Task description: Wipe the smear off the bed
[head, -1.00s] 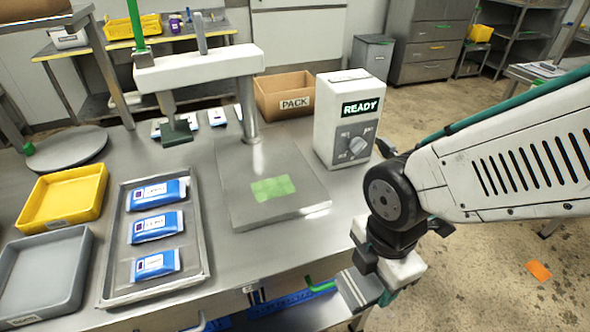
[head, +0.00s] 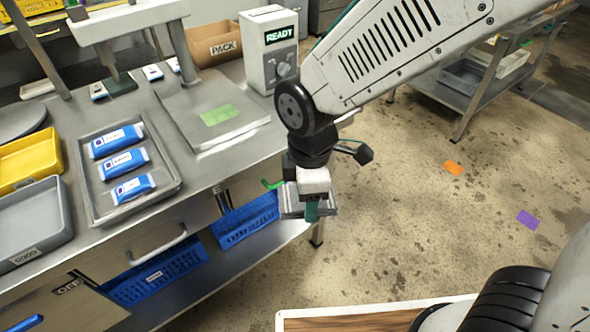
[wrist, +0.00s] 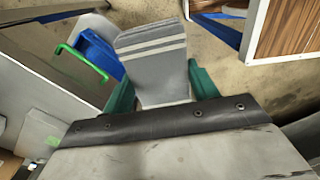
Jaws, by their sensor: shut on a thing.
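The bed (head: 190,100) is a flat grey metal plate on the bench, below the press arm. A light green patch (head: 217,115) lies on it, the only smear-like mark I see there. My gripper (head: 311,208) hangs in front of the bench's right end, to the right of and nearer than the bed, apart from it. It is shut on a grey cloth (wrist: 152,62) with pale stripes, which sticks out between the teal fingers in the wrist view. The cloth also shows at the gripper in the head view (head: 291,203).
A control box (head: 268,45) reading READY stands behind the bed's right side. A tray (head: 165,190) with blue packs lies left of the bed. Blue crates (head: 245,222) sit under the bench. A cardboard PACK box (head: 212,40) stands behind. Open floor lies to the right.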

